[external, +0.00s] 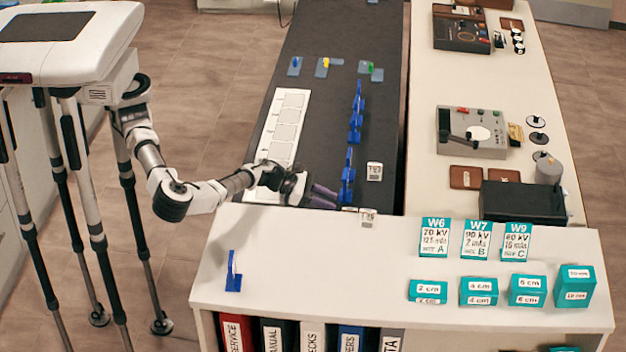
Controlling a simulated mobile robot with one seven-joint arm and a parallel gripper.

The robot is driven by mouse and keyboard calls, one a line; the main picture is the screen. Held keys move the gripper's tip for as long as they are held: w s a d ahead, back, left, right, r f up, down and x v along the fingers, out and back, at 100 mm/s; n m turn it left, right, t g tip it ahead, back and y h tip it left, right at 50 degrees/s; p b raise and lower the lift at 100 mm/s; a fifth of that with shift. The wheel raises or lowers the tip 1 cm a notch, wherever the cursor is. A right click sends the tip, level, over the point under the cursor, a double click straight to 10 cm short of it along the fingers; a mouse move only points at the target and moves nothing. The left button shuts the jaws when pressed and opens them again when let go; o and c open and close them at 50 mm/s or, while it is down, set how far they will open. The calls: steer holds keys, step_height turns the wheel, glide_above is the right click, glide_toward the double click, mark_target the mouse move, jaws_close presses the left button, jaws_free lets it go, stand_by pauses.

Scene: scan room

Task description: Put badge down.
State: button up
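Small grey-blue badge-like cards lie at the far part of the dark tabletop (325,100): one with a blue mark (295,66), one with a yellow mark (322,68) and one with a green mark (376,73). My gripper (326,197) is low over the near end of the dark top, pointing right, close to the row of blue stands (354,125). The white shelf partly hides its lower side. I cannot see whether its fingers are apart or hold a badge.
A white strip with several square fields (283,133) lies left on the dark top. Small white labelled blocks (374,171) stand right of my gripper. The white shelf (330,255) in front carries a blue stand (233,273), teal cards (435,238) and teal boxes (478,291).

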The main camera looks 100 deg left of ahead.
steer(key=v, duration=0.3)
stand_by(0.5)
